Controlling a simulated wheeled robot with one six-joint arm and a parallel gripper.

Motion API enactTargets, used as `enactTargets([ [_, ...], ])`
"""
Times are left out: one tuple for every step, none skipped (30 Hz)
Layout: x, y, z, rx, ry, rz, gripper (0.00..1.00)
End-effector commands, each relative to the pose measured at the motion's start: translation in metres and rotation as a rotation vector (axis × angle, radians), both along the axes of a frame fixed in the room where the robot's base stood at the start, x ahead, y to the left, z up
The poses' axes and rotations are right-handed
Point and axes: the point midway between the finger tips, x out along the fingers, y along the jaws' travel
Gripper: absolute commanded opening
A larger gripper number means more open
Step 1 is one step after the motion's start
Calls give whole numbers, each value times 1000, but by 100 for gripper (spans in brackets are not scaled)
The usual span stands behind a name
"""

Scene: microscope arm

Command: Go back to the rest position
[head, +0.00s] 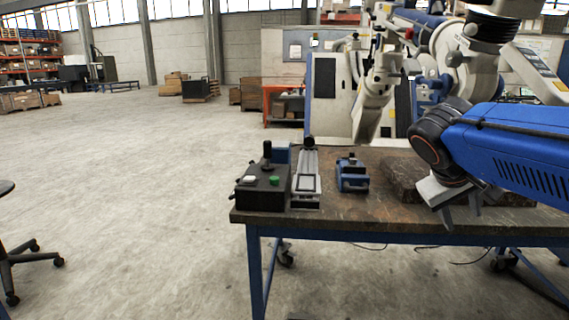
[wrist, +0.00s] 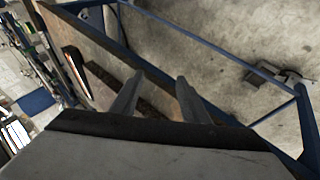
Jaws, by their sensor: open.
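My gripper (head: 461,212) hangs from my blue arm at the right of the head view, in front of the front edge of the workbench (head: 400,225). In the wrist view my gripper (wrist: 157,98) shows two grey fingers spread apart with nothing between them. The bench edge and the floor lie beyond the fingertips. A dark stone-like block (head: 405,172) lies on the bench behind the gripper, partly hidden by my arm.
On the bench's left stand a black control box (head: 262,190) with a green button, a grey slide fixture (head: 306,185) and a small blue device (head: 352,175). A white microscope arm (head: 380,85) rises behind the bench. Open floor (head: 130,190) lies to the left.

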Motion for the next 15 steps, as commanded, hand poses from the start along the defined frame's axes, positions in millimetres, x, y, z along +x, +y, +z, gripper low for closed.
enactTargets([
  [-18, 5, -18, 54, 4, 9, 42],
  [-27, 10, -29, 87, 6, 16, 42],
  [-39, 17, -44, 133, 8, 27, 42],
  [-48, 22, -55, 168, 9, 31, 42],
  [-57, 27, -66, 201, 7, 38, 42],
  [-68, 35, -80, 247, 5, 45, 42],
  [-76, 41, -90, 280, 2, 49, 42],
  [-84, 47, -99, 313, -3, 53, 42],
  [-94, 54, -111, 354, -9, 58, 42],
  [-101, 60, -120, 384, -15, 61, 42],
  [-107, 65, -128, 412, -20, 63, 42],
  [-114, 72, -138, 446, -28, 66, 42],
  [-119, 76, -144, 470, -35, 67, 42],
  [-124, 80, -150, 491, -41, 67, 42],
  [-128, 85, -156, 514, -49, 69, 42],
])
